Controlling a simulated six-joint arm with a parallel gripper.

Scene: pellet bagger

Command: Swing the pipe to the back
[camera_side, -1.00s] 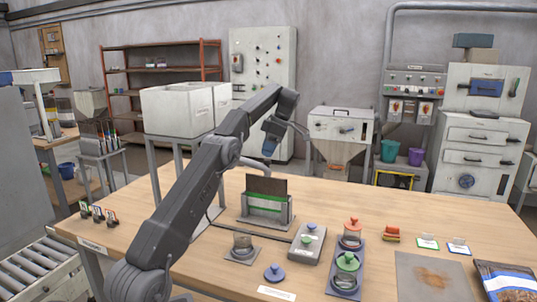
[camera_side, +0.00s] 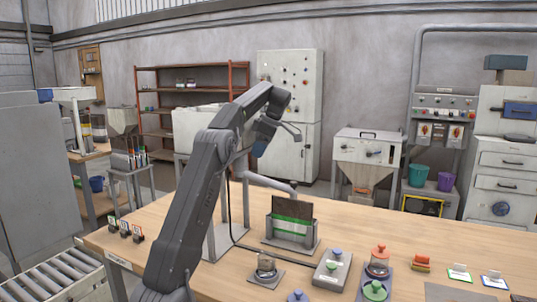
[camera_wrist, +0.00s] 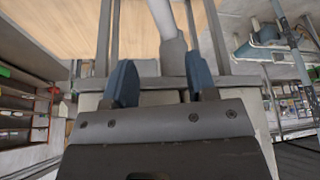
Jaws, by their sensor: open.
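The pale grey pipe (camera_side: 268,183) reaches out to the right over the bench from a grey stand, its free end bent down near the brown plate. My gripper (camera_side: 262,143) hangs above and behind the pipe in the side view. In the wrist view its blue fingers (camera_wrist: 161,82) are apart, with nothing held between them. The pipe (camera_wrist: 165,18) runs away beyond the fingers there, in line with the gap. It looks clear of both fingers, but the distance is hard to tell. My arm hides part of the stand.
A brown plate in a green-edged holder (camera_side: 291,228) stands under the pipe's free end. Jars and lidded pieces sit at the bench front. White bins (camera_side: 193,128) stand behind my arm, a hopper (camera_side: 368,152) at the back right.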

